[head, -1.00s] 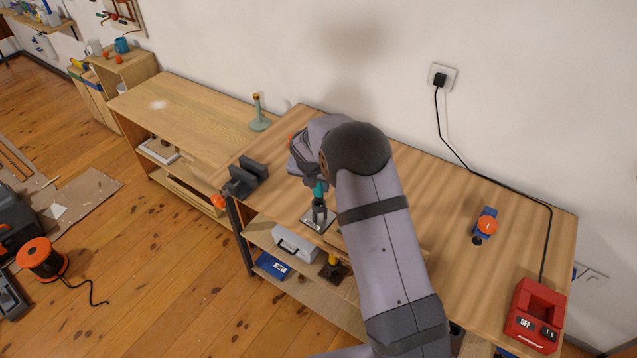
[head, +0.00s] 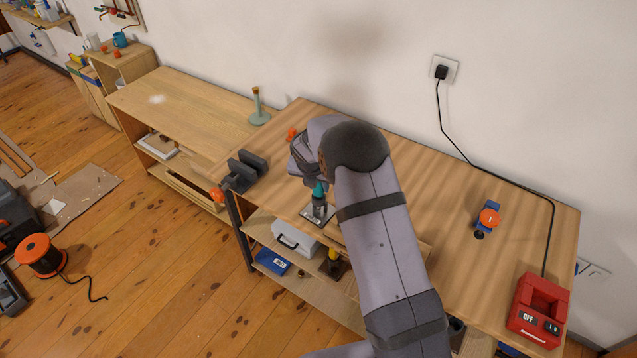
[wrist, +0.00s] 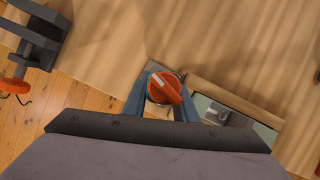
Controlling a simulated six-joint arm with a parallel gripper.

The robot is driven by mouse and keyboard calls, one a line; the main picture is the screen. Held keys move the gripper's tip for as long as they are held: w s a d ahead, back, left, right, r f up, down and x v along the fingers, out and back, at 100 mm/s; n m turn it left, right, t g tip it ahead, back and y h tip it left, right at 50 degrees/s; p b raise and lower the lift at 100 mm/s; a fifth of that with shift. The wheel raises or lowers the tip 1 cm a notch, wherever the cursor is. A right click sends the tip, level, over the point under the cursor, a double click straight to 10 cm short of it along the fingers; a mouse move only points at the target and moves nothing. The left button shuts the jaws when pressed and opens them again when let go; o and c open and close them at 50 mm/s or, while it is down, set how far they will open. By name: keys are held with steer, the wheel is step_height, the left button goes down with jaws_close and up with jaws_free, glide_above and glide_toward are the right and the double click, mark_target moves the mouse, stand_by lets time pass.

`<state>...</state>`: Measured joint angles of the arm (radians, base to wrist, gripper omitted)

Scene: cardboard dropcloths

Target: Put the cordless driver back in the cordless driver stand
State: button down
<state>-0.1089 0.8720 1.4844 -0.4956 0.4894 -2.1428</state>
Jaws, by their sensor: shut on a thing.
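My gripper (wrist: 164,98) is shut on the cordless driver, whose round orange end with a raised bar (wrist: 164,88) shows between the two blue-grey fingers in the wrist view. In the head view a teal part (head: 319,190) shows below my wrist, just above a small grey upright on a shiny metal plate; this looks like the cordless driver stand (head: 318,212). My arm and wrist hide much of the driver. I cannot tell whether driver and stand touch.
A dark vise (head: 246,170) stands at the bench's left end. A red box (head: 538,312) with an open well and switches sits at the right, its cord running to the wall socket (head: 441,70). A blue and orange thing (head: 487,219) lies nearby. The bench between is clear.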

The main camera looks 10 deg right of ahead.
steer(key=shift+f, duration=0.2)
steer(key=c, duration=1.3)
jaws_free()
steer(key=shift+c, duration=0.2)
steer(key=shift+f, duration=0.1)
steer(key=b+v, duration=0.2)
steer(key=v, duration=0.5)
steer(key=shift+r, duration=0.25)
